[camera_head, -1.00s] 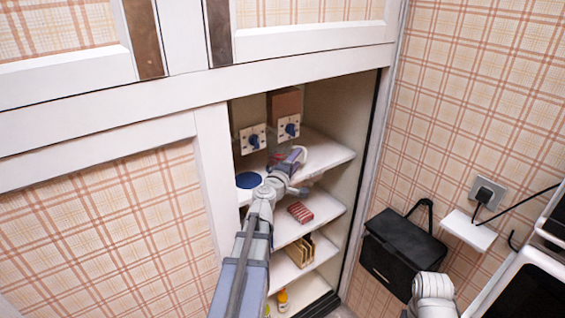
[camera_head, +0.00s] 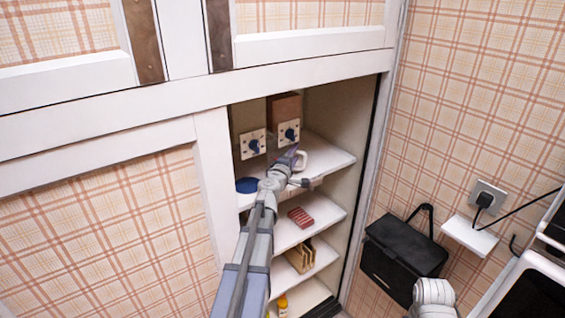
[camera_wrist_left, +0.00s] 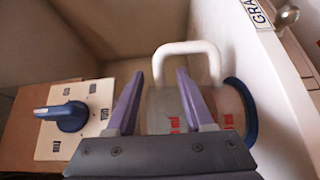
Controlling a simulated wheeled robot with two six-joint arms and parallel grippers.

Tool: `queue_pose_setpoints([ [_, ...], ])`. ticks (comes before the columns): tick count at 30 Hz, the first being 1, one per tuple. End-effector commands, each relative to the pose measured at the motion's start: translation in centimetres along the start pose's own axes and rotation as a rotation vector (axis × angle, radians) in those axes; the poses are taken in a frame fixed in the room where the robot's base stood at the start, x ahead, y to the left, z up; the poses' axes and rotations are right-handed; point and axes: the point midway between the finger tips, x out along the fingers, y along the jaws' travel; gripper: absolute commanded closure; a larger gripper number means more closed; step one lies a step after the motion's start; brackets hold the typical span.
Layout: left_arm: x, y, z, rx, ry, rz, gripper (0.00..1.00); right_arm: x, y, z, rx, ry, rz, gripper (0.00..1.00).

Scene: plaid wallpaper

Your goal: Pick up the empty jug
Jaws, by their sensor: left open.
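The jug is clear with red markings, a white handle and a blue end. In the left wrist view its body (camera_wrist_left: 222,103) lies behind and between my fingers, with the handle (camera_wrist_left: 188,47) rising above and the blue end at the right. In the head view the white handle (camera_head: 307,161) shows on the upper shelf, while my arm hides much of the jug. My left gripper (camera_head: 290,157) is open at the jug; its purple fingers (camera_wrist_left: 157,82) point toward the handle side. I cannot tell whether they touch it. My right gripper is out of view.
Lower shelves hold a red striped item (camera_head: 300,217) and a wooden rack (camera_head: 299,256). The cupboard's side posts bound the opening.

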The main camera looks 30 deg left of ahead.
Motion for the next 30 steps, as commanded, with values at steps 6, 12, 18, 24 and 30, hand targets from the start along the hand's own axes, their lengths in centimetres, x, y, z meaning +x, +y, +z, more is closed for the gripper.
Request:
queue_pose_setpoints([
  [6,1.93,0.00,0.05,0.000,-0.001,0.000,0.48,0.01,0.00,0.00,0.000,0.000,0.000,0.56],
  [12,1.81,0.00,0.05,0.000,-0.001,0.000,0.54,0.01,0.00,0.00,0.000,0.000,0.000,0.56],
  [18,1.79,0.00,0.04,0.000,-0.001,0.000,0.77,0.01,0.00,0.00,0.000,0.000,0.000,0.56],
  [24,1.79,0.00,0.03,0.000,-0.001,0.000,0.99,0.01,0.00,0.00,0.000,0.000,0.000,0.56],
  [30,1.79,0.00,0.03,0.000,-0.001,0.000,1.00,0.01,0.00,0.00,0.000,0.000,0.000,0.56],
])
